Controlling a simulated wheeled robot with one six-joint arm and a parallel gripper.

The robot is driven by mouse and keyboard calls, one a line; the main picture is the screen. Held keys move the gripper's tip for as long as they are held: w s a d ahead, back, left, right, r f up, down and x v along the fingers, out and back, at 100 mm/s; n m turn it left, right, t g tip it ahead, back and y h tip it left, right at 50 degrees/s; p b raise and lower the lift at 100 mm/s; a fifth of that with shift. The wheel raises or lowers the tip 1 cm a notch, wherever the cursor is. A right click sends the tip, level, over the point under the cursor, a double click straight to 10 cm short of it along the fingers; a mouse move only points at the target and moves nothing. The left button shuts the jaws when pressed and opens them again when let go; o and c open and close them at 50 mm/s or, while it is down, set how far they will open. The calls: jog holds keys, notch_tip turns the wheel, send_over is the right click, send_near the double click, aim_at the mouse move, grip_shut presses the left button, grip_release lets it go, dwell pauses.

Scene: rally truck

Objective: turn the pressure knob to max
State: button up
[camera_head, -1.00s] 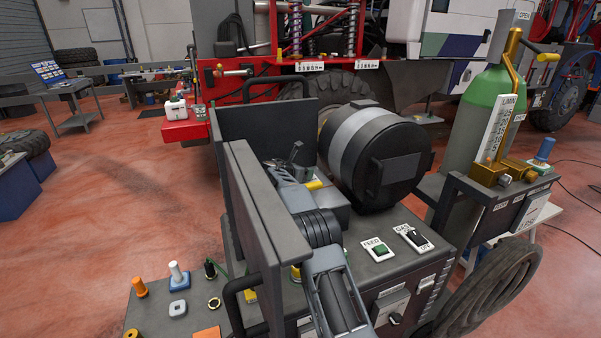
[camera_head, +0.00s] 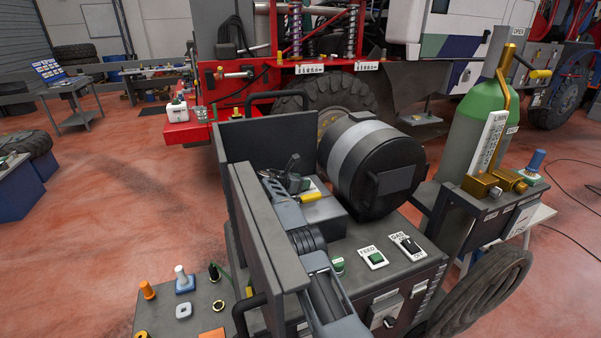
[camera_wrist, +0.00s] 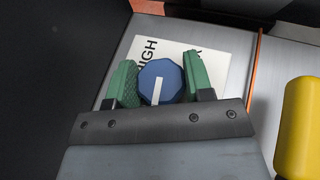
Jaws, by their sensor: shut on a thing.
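In the wrist view, a blue faceted knob (camera_wrist: 161,80) with a white pointer line sits on a white label plate (camera_wrist: 181,48). The plate reads "HIGH" at the left, and its other lettering is partly covered. My gripper (camera_wrist: 161,84) has its green pads on either side of the knob and is shut on it. The pointer line runs toward the bottom of the picture, slightly left. In the head view the knob is hidden behind the dark upright panel (camera_head: 262,225) and my arm.
A yellow part (camera_wrist: 301,125) stands right of my gripper in the wrist view. A green gas cylinder (camera_head: 477,125) stands at the right.

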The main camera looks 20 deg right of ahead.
jog(key=shift+r+m+g+p, duration=0.15)
jog(key=shift+m+g+p, duration=0.15)
jog(key=shift+p, duration=0.4)
jog(key=o, duration=0.9)
jog(key=shift+f+b+v, duration=0.2)
jog(key=shift+b+v, duration=0.55)
jog(key=shift+v, duration=0.25)
jog(key=shift+b+v, duration=0.75)
jog(key=shift+v, duration=2.05)
